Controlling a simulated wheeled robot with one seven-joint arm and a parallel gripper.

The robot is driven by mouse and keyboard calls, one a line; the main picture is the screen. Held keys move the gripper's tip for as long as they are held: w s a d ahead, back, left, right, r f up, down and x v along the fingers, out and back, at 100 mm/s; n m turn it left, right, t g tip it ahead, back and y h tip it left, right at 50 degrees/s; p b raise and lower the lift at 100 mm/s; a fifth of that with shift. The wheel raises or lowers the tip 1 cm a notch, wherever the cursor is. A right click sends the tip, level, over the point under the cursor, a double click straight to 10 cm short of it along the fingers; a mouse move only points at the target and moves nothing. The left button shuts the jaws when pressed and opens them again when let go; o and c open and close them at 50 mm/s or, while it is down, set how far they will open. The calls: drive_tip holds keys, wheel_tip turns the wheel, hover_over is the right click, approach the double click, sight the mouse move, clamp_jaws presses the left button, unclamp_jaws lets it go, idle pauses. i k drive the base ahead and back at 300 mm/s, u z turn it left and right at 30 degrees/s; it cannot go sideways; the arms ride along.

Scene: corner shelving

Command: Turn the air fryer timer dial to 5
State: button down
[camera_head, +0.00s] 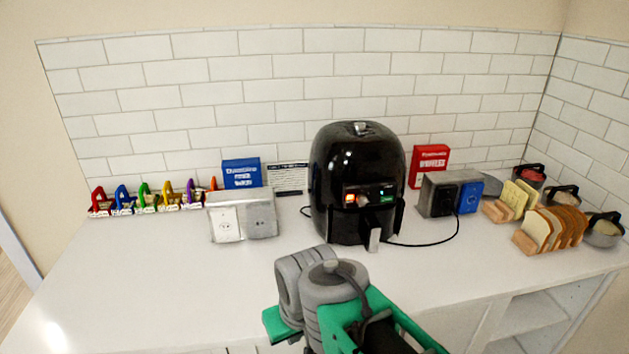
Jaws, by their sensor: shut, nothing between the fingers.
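The black air fryer (333,165) stands upright on the white counter near the tiled wall. Its front panel has a glowing orange-red part (350,197) at the left and a green part (387,198) at the right. The timer dial and its numbers are too small to make out. A pale handle (374,239) sticks out low on the front. My grey and green arm rises from the bottom edge, in front of and below the fryer. My gripper's fingers do not show in this view.
A grey outlet box (242,217) stands left of the fryer, and another (437,193) stands right. A black cord (430,243) loops on the counter. Bread slices in a rack (560,228) and lidded pots stand at the right. The counter's left front (140,290) is clear.

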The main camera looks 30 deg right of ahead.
sight(360, 199)
drive_tip(key=u, duration=1.85)
drive_tip(key=k, duration=0.4)
drive_tip(key=z, duration=1.25)
